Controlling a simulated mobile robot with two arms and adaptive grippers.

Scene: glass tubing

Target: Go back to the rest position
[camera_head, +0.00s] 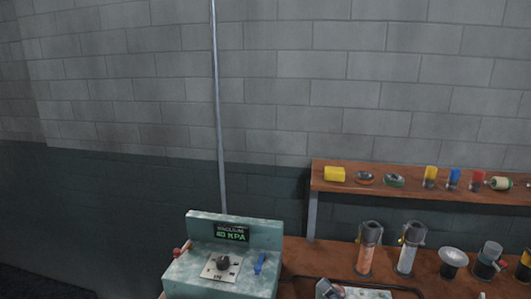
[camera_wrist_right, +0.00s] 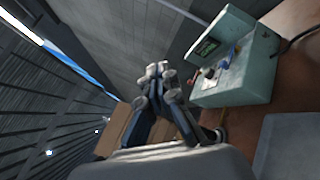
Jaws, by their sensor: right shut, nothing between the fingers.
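My right gripper (camera_wrist_right: 158,72) shows in the right wrist view, with its fingers together and nothing between them. It is apart from the green vacuum unit (camera_wrist_right: 235,65), which stands to its right in that view. I cannot make out either gripper in the head view. My left gripper is in neither view.
In the head view the vacuum unit (camera_head: 232,262) reads 40 kPa and has a knob and a red-handled valve. A raised shelf (camera_head: 410,191) holds several small items. A thin pole (camera_head: 219,110) rises behind the unit.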

